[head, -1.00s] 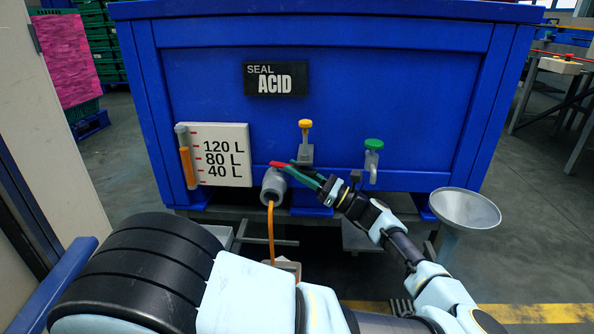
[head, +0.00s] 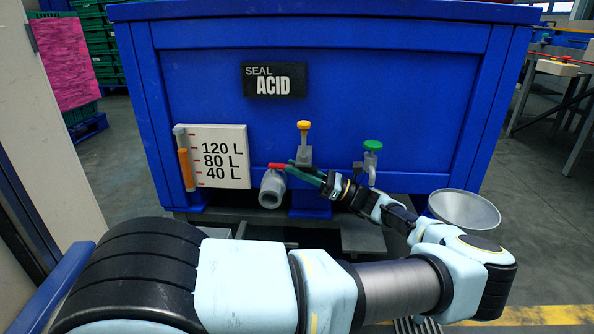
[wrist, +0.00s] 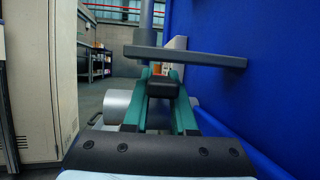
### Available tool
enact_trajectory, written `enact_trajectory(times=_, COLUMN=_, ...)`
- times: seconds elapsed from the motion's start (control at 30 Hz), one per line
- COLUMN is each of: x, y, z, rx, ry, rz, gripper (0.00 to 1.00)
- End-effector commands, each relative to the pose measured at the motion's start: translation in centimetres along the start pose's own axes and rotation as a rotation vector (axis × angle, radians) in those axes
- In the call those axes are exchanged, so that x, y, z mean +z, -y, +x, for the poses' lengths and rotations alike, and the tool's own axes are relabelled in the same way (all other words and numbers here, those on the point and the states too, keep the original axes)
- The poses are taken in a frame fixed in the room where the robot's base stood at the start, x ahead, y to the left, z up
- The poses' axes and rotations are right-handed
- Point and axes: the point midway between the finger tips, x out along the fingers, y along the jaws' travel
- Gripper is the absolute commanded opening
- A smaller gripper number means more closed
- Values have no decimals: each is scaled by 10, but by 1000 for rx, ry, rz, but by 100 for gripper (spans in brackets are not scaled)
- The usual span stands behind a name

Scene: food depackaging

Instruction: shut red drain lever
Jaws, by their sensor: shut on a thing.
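The red drain lever (head: 277,166) lies nearly level above the grey drain spout (head: 271,190) on the front of the blue tank (head: 330,60). My gripper (head: 293,168) reaches in from the right, its teal fingers shut on the lever's right part. In the wrist view the teal fingers (wrist: 160,105) point ahead, close together. The lever there is mostly hidden between the fingertips. A grey cylinder, likely the spout (wrist: 116,106), shows to their left. No orange liquid runs from the spout.
A yellow-topped valve (head: 303,140) is just above my fingers, and a green-topped valve (head: 372,160) is to the right. A level gauge (head: 213,156) is at left. A grey funnel (head: 465,210) stands at right. A grey bar (wrist: 185,56) crosses the wrist view.

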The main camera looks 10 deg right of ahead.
Motion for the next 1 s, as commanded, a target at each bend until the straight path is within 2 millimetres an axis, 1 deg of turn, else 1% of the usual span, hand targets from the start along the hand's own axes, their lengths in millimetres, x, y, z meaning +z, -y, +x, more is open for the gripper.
enact_trajectory(times=0.03, x=0, y=0, z=-1, rx=-2, ry=-1, rz=-1, gripper=26)
enact_trajectory(times=0.3, x=0, y=0, z=0, rx=-2, ry=0, rz=-1, gripper=55)
enact_trajectory(times=0.63, x=0, y=-1, z=0, rx=-13, ry=3, rz=-4, gripper=55)
enact_trajectory(times=1.0, x=-1, y=-13, z=1, rx=-166, ry=7, rz=-67, gripper=55)
